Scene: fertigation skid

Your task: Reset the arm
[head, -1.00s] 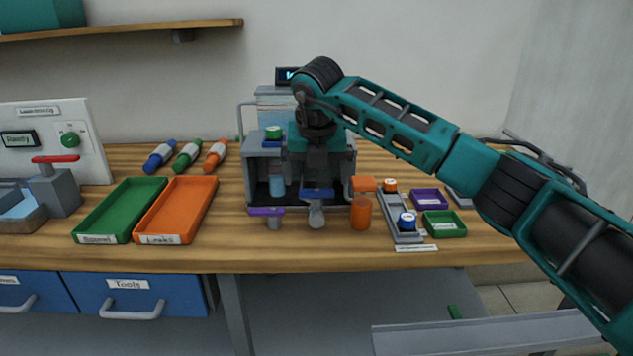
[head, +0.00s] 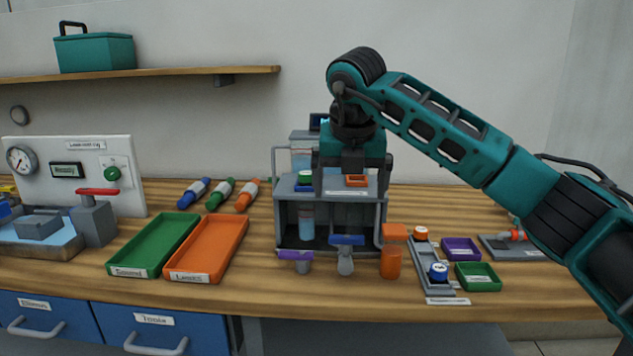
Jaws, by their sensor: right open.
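My right arm comes in from the right and its teal wrist block hangs over the grey skid stand (head: 283,196). My right gripper (head: 353,168) points down, open, just above or behind the orange square piece (head: 356,181) on the stand's top; its fingertips are mostly hidden by the hand. Nothing is seen held in it. A green-capped piece (head: 305,177) sits on a blue base at the stand's top left. My left gripper is not in view.
A green tray (head: 150,245) and an orange tray (head: 207,250) lie at left. A purple-topped valve (head: 296,256), a blue-topped valve (head: 346,252) and an orange bottle (head: 391,258) stand before the stand. Small purple (head: 461,249) and green (head: 478,276) trays lie at right.

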